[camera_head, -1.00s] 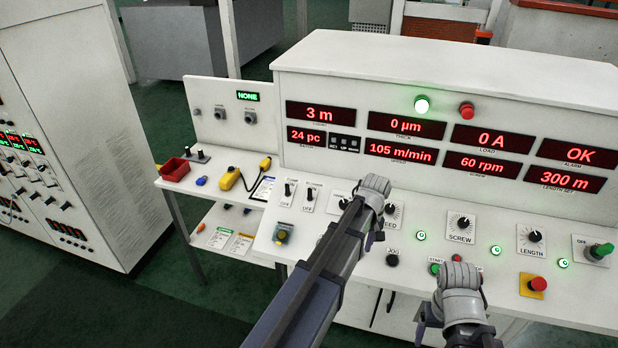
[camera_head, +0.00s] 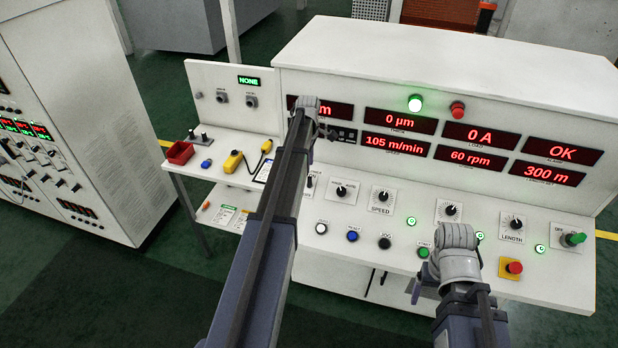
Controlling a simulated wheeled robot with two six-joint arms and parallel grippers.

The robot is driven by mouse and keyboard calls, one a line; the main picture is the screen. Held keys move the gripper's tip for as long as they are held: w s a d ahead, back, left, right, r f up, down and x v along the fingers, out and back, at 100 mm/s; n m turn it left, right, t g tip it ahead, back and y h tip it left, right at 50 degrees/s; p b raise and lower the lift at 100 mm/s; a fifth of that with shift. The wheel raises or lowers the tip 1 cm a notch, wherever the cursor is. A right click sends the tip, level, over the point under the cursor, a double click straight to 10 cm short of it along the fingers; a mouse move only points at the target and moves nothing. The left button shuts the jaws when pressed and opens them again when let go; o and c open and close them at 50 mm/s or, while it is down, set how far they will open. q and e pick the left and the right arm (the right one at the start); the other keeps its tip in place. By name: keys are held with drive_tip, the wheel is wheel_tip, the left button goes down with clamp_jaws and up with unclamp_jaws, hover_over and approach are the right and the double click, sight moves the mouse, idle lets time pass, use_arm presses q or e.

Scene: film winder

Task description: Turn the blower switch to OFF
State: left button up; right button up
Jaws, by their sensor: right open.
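A small black toggle switch (camera_head: 310,181) on a white plate shows on the sloping console panel, just right of my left arm. Its label is too small to read, so I cannot tell whether it is the blower switch. The panel beside it is covered by my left arm. My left gripper (camera_head: 307,108) is above and beyond this switch, in front of the upper left display. Its fingers are hidden, and I cannot tell whether it is open. My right gripper (camera_head: 455,241) is open over the right middle of the panel, well away from the switch.
Knobs, lit buttons and a red emergency button (camera_head: 514,267) line the console panel (camera_head: 375,222). A green switch (camera_head: 573,239) sits at the far right. On the left, a side shelf holds a red bin (camera_head: 180,152) and a yellow pendant (camera_head: 233,161). A cabinet (camera_head: 120,130) stands farther left.

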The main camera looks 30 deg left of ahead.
sight(309, 177)
use_arm(q)
wheel_tip(309, 177, down, 7)
drive_tip(key=b, duration=0.6)
drive_tip(key=shift+w+f+b, duration=0.15)
drive_tip(key=shift+b, duration=0.2)
clamp_jaws()
